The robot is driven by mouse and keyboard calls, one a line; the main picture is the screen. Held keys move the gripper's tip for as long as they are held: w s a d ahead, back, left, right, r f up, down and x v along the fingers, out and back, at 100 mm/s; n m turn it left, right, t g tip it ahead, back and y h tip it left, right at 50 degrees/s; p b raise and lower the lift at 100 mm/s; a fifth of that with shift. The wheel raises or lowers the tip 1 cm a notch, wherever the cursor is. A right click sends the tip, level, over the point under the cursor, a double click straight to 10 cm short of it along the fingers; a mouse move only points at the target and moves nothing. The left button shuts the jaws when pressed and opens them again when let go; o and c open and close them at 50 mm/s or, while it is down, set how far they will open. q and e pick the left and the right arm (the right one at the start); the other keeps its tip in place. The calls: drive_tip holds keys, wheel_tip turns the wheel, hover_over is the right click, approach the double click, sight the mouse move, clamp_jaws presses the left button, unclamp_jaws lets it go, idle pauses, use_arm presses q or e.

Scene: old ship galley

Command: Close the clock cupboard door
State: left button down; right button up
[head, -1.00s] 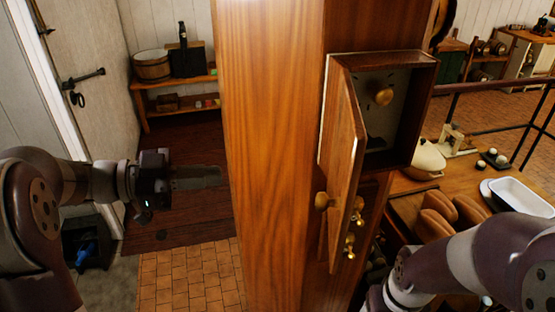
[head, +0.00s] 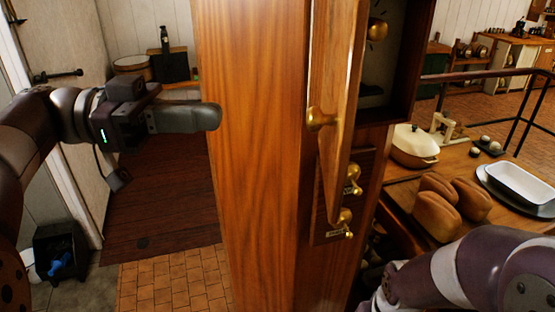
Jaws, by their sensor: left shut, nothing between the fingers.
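The clock cupboard (head: 398,105) is a small wooden box on the side of a tall wooden column, cut off by the top edge of the head view. Its door (head: 338,90) stands open, swung out toward me and seen nearly edge-on. A round brass knob (head: 321,119) is on the door's face. Inside the cupboard another brass knob (head: 377,29) shows on the back. My left gripper (head: 217,116) is shut and empty, pointing right, left of the door and in front of the column's left part. My right arm enters at the lower right; its gripper is not in view.
The wooden column (head: 250,180) fills the middle. Brass hooks (head: 352,180) sit on a panel below the cupboard. At right, a table holds loaves (head: 460,200), a lidded pot (head: 414,145) and a white dish (head: 522,183). A railing (head: 480,75) runs behind it.

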sight(307, 116)
use_arm(q)
drive_tip(key=d+p, duration=0.1)
drive_tip(key=d, duration=0.2)
drive_tip(key=d+p, duration=0.1)
drive_tip(key=d, duration=0.2)
drive_tip(key=d+p, duration=0.1)
drive_tip(key=d, duration=0.2)
drive_tip(key=shift+s+r+p, duration=0.2)
drive_tip(key=shift+s+p, duration=0.15)
drive_tip(key=shift+p, duration=0.05)
drive_tip(key=shift+w+d+f, duration=0.15)
drive_tip(key=shift+d+f, duration=0.05)
drive_tip(key=shift+d, duration=0.05)
use_arm(e)
wheel_tip(307, 116, up, 2)
drive_tip(key=shift+r, duration=0.1)
